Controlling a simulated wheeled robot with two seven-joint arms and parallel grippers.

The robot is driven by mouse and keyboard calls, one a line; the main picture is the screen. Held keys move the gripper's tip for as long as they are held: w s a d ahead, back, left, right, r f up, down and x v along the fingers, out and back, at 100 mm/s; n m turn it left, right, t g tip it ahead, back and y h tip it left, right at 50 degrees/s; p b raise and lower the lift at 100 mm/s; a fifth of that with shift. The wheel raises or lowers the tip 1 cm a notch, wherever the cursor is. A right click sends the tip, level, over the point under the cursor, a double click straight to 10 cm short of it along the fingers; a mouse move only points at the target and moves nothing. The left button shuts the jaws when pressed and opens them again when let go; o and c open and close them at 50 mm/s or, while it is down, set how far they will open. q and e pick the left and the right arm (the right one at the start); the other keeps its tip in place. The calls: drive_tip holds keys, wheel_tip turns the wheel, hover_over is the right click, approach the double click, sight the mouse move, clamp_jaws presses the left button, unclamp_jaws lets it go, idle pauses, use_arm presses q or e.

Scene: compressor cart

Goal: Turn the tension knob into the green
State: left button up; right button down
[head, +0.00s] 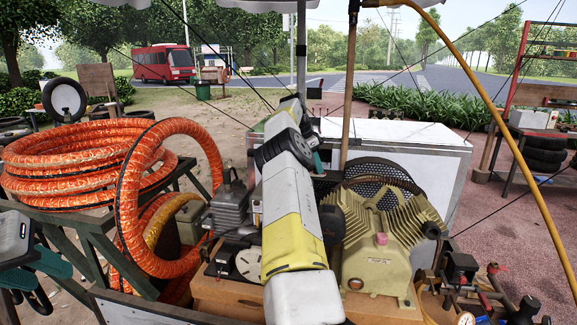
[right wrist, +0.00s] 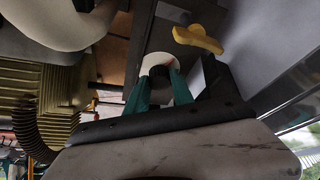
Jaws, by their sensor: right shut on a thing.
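In the right wrist view, my right gripper (right wrist: 158,88) has its two teal fingers closed around a small dark knob (right wrist: 157,77). The knob sits in front of a round white dial (right wrist: 158,60) with a faint reddish patch. The green part of the dial cannot be made out, nor where the knob points. In the head view, my right arm reaches away over the compressor; its gripper is mostly hidden, with only some teal showing, and the knob is hidden. My left gripper (head: 45,284) is at the lower left, its teal fingers apart and empty.
The tan compressor (head: 378,255) stands right of my right arm, with a dark mesh guard (head: 385,172) behind it. Orange hose coils (head: 75,165) lie at left. A yellow fitting (right wrist: 198,39) is near the dial. A slanting yellow hose (head: 500,115) crosses the right side.

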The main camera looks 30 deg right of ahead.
idle(0.5)
drive_tip(key=c, duration=1.1)
unclamp_jaws()
